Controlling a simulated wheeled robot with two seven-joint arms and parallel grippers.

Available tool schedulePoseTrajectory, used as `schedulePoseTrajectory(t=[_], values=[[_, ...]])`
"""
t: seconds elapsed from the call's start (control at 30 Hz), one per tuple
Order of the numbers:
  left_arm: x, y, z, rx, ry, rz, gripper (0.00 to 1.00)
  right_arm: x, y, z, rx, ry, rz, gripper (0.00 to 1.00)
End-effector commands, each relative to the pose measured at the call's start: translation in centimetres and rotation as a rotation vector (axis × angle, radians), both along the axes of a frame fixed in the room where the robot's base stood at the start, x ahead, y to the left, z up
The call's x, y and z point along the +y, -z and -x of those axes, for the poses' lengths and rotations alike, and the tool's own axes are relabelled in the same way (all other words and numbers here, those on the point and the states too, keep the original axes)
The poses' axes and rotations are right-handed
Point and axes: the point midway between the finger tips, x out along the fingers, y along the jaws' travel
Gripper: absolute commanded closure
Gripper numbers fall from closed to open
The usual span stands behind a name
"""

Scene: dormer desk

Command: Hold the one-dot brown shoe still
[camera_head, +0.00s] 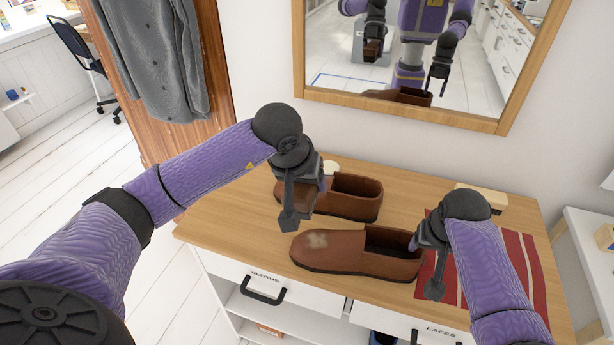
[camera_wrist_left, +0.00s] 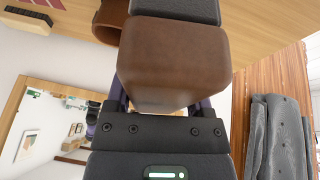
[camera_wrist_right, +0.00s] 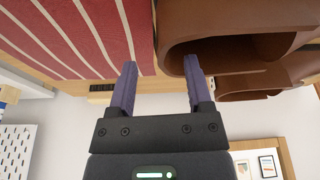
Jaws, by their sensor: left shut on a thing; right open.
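Two brown shoes lie on the wooden desk top. The near shoe (camera_head: 345,252) has a pale scuffed patch on its toe; the far shoe (camera_head: 355,197) lies behind it. I cannot make out dots on either. My left gripper (camera_head: 303,207) is over the far shoe's toe end, shut on a brown block with a dark grey face (camera_wrist_left: 172,60), mostly hidden in the head view. My right gripper (camera_head: 425,266) is open at the near shoe's heel. In the right wrist view one finger overlaps the heel (camera_wrist_right: 225,30); I cannot tell whether it touches.
A red striped mat (camera_head: 510,250) lies on the right of the desk. A wooden brush (camera_head: 483,194) lies at the back right, and a small cream item (camera_head: 330,167) is behind the far shoe. A mirror (camera_head: 400,110) hangs behind; labelled drawers (camera_head: 270,272) are below.

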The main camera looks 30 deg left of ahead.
Motion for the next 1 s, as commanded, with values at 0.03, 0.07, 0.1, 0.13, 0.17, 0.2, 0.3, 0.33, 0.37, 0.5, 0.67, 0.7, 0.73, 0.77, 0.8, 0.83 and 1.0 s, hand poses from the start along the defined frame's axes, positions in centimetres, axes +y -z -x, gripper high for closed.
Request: schedulePoseTrajectory(t=[0.03, 0.07, 0.1, 0.13, 0.17, 0.2, 0.3, 0.33, 0.37, 0.5, 0.67, 0.7, 0.73, 0.77, 0.8, 0.83, 1.0], values=[[0.0, 2.0, 0.0, 0.006, 0.0, 0.0, 0.8, 0.1, 1.7, -0.2, 0.002, 0.0, 0.0, 0.35], [0.0, 2.5, 0.0, 0.009, 0.0, 0.0, 0.8, 0.2, 2.0, -0.3, 0.003, -0.001, -0.001, 0.35], [0.0, 3.2, 0.0, 0.011, 0.0, 0.0, 0.8, 0.2, 2.4, -0.4, 0.003, -0.001, -0.001, 0.35], [0.0, 3.6, 0.0, 0.012, 0.0, 0.0, 0.8, 0.3, 2.7, -0.6, 0.002, -0.002, -0.001, 0.35], [0.0, 4.0, -0.1, 0.014, 0.0, 0.0, 0.8, 0.3, 3.0, -0.6, 0.003, -0.001, -0.001, 0.35], [0.0, 4.5, -0.1, 0.015, 0.0, 0.0, 0.8, 0.3, 3.2, -0.8, 0.002, -0.001, -0.001, 0.35], [0.0, 5.2, -0.1, 0.018, 0.0, 0.0, 0.8, 0.4, 3.6, -1.0, 0.0, 0.0, -0.001, 0.35], [0.0, 5.3, -0.1, 0.018, 0.0, 0.0, 0.8, 0.4, 3.7, -1.0, 0.0, 0.0, -0.001, 0.35], [0.0, 5.4, -0.1, 0.018, 0.0, 0.0, 0.8, 0.4, 3.7, -1.0, 0.0, 0.0, -0.001, 0.35], [0.0, 5.4, -0.1, 0.018, 0.0, 0.0, 0.8, 0.4, 3.6, -1.1, 0.0, 0.0, 0.0, 0.35], [0.0, 5.3, -0.1, 0.018, 0.0, 0.0, 0.8, 0.4, 3.5, -1.1, 0.0, 0.0, 0.0, 0.35], [0.0, 5.3, -0.1, 0.018, 0.0, 0.0, 0.8, 0.4, 3.5, -1.1, -0.001, 0.0, 0.0, 0.44], [0.0, 5.3, -0.1, 0.018, 0.0, 0.0, 0.8, 0.4, 3.5, -1.1, 0.0, 0.0, 0.0, 0.5], [0.0, 5.3, -0.1, 0.018, 0.0, 0.0, 0.8, 0.4, 3.5, -1.1, 0.0, 0.0, 0.0, 0.56], [0.0, 5.3, -0.1, 0.018, 0.0, 0.0, 0.8, 0.4, 3.5, -1.1, 0.0, 0.0, 0.0, 0.65], [0.0, 5.3, -0.1, 0.018, 0.0, 0.0, 0.8, 0.4, 3.5, -1.1, 0.0, 0.0, 0.0, 0.71], [0.0, 5.3, -0.1, 0.018, 0.0, 0.0, 0.8, 0.4, 3.5, -1.1, 0.0, 0.0, 0.0, 1.0]])
